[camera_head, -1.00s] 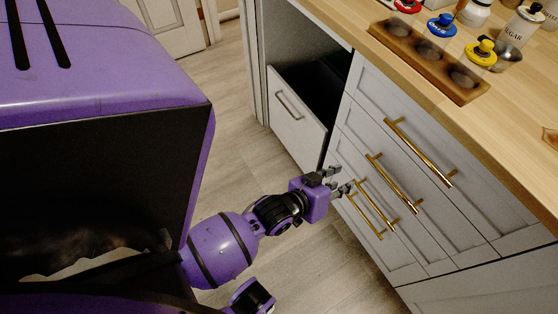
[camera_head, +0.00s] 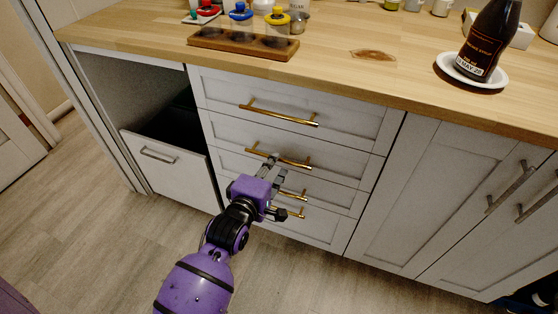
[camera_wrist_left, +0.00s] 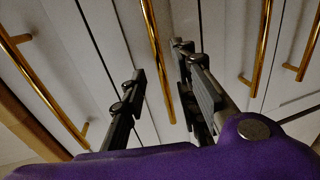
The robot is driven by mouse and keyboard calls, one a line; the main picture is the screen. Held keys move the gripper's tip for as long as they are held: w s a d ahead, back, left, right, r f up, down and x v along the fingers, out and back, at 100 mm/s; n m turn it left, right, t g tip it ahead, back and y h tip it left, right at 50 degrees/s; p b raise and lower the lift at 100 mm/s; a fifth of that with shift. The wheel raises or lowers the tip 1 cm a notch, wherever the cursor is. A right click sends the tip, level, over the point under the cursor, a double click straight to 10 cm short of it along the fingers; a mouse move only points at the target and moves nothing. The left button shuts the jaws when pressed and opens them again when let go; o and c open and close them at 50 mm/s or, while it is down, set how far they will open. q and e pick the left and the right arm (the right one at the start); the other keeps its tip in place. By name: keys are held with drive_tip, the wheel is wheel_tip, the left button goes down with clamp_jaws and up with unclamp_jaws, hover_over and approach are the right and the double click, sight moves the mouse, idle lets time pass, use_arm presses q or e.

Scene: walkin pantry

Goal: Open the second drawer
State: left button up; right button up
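The second drawer (camera_head: 232,141) is a white panel below the top drawer and looks closed. Its horizontal brass handle (camera_head: 290,161) shows partly behind my left gripper (camera_head: 275,172). My left gripper is open in front of the drawer stack, with its fingers reaching up toward this handle. In the left wrist view, the two dark fingers (camera_wrist_left: 158,72) are apart and a brass bar (camera_wrist_left: 154,50) runs between their lines. Whether the fingers touch the bar cannot be told. My right gripper is not in view.
The top drawer handle (camera_head: 280,112) is above, and the third drawer handle (camera_head: 292,196) is just below. An open bin compartment (camera_head: 165,160) is at left, its front pulled out. Cabinet doors (camera_head: 455,205) stand at right. The wooden counter (camera_head: 340,75) holds a bottle (camera_head: 490,40) and spice rack (camera_head: 240,44).

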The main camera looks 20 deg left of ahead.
use_arm(q)
drive_tip(key=shift+w+f+b, duration=0.2)
drive_tip(key=shift+w+f, duration=0.05)
drive_tip(key=shift+w, duration=0.75)
drive_tip(key=shift+w+f+b, duration=0.2)
drive_tip(key=shift+w+f, duration=0.05)
drive_tip(key=shift+w, duration=0.75)
drive_tip(key=shift+d, duration=0.1)
clamp_jaws()
